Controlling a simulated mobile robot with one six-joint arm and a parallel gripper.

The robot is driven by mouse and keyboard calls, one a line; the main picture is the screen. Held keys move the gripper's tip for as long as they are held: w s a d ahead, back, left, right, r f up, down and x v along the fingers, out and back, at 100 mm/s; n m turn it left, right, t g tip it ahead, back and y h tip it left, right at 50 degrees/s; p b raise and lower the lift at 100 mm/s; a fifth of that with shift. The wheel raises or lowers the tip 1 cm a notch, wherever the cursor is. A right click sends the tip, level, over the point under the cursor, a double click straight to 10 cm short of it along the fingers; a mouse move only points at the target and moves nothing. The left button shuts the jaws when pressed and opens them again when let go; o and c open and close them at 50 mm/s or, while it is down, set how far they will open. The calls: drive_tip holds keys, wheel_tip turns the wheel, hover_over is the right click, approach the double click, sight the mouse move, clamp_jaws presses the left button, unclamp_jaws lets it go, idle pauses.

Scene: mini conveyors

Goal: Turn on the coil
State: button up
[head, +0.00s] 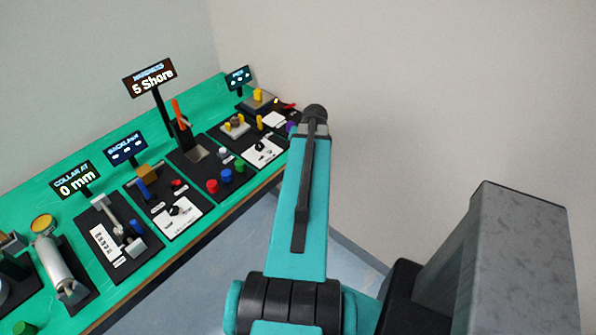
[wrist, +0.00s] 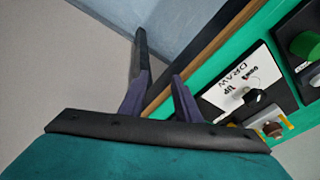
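I cannot pick out the coil or its switch for sure in either view. My gripper (wrist: 158,55) shows in the wrist view with its two dark purple fingers apart and nothing seen between them. It is beside the bench's wooden front edge. To its right in the wrist view is a white plate (wrist: 232,78) marked DRAW, UP and DOWN, with a black knob (wrist: 256,97). In the head view, my arm hides most of the gripper at the bench's far end.
The green bench (head: 190,243) carries several black stations. Displays include "5 Shore" (head: 150,78) and "0 mm" (head: 76,181). Red, blue and green buttons (head: 225,176) stand near the front edge. A green knob (wrist: 306,45) shows in the wrist view. Floor (head: 215,275) in front is clear.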

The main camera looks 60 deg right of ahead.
drive_tip(key=a+f+n+g+y+p, duration=0.1)
drive_tip(key=a+f+n+g, duration=0.1)
drive_tip(key=a, duration=0.3)
drive_tip(key=shift+s+a+f+n, duration=0.15)
drive_tip(key=shift+a+f+n, duration=0.15)
drive_tip(key=shift+a+f, duration=0.05)
idle(0.4)
